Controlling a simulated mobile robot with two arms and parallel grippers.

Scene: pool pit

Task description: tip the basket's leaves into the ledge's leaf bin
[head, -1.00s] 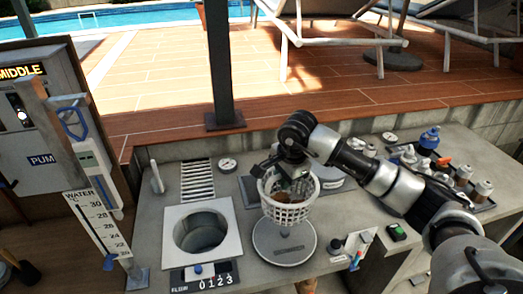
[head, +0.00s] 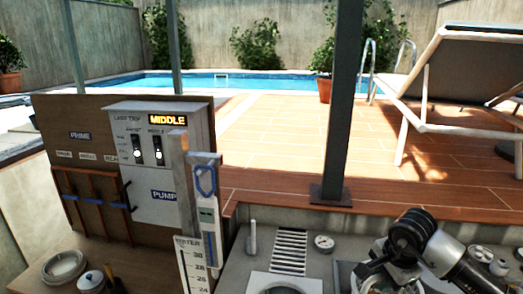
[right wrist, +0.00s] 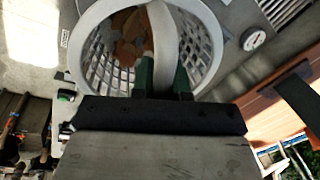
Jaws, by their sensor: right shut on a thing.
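My right gripper (right wrist: 164,78) is shut on the handle of the white lattice basket (right wrist: 88,48). Brown and orange leaves (right wrist: 125,40) lie inside it, partly behind the handle. In the head view my right gripper (head: 372,272) is at the lower right edge of the picture, and the basket there is mostly cut off. I cannot make out the leaf bin in these frames. My left gripper is not in view.
A white square plate with a round opening (head: 283,285) is cut off at the bottom, beside a slotted grate (head: 290,250) and a gauge (head: 324,242). The pump panel (head: 160,150) and the water scale (head: 190,265) stand left. A dark post (head: 340,120) rises behind the ledge.

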